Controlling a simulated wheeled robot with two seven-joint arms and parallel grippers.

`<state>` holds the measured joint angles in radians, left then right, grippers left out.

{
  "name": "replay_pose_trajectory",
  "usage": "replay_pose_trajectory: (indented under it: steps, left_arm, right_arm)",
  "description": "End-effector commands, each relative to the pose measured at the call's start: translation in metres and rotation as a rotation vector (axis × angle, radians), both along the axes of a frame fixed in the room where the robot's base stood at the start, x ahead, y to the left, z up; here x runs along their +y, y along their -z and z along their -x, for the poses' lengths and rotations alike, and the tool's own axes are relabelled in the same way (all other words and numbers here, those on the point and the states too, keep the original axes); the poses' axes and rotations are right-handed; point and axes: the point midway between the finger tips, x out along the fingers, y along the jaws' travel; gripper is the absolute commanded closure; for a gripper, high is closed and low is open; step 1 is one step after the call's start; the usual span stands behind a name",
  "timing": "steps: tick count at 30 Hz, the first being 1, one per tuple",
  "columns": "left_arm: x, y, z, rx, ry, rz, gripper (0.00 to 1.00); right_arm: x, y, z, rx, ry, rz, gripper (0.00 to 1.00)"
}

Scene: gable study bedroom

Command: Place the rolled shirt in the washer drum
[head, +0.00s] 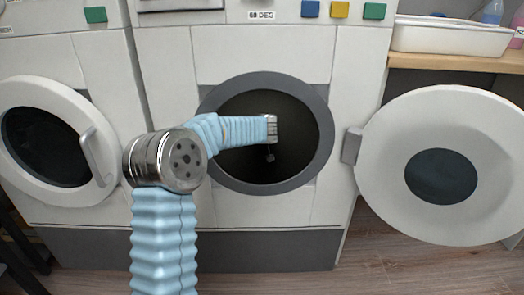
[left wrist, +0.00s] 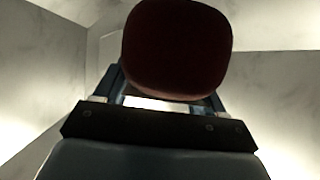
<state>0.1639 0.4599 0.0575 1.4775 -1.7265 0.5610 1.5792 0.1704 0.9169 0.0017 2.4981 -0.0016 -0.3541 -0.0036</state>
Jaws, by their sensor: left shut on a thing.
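The washer drum (head: 300,150) is the dark opening of the middle washer, inside a grey ring. My left arm comes in from the lower left and reaches through the opening. My left gripper is at the drum, but its jaws are lost in the dark in the head view. In the left wrist view, the left gripper (left wrist: 166,92) is shut on the rolled shirt (left wrist: 178,45), a dark red rounded bundle seen end-on. Pale drum-like walls surround it there. The shirt cannot be made out in the head view. My right gripper is not in view.
The washer's round door (head: 385,150) stands open to the right. A second washer with a closed round door (head: 20,95) stands at the left. A white tray (head: 450,38) sits on a wooden shelf (head: 470,63) at the upper right. Wooden floor (head: 400,265) shows below.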

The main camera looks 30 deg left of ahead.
Motion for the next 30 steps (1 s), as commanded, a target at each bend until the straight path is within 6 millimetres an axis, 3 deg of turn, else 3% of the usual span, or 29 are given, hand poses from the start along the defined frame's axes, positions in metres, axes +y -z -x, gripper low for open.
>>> replay_pose_trajectory:
  steps: [3,14,30]
  left_arm:
    - [0.0,0.029,0.0,0.004,0.001,-0.001,0.65]
    - [0.0,0.075,0.0,0.002,0.001,-0.001,0.65]
    - [-0.001,0.083,0.0,-0.002,-0.001,0.001,0.65]
  right_arm:
    - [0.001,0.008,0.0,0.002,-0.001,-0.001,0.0]
    - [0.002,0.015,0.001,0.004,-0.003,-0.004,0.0]
    - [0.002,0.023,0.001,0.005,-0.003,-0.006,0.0]
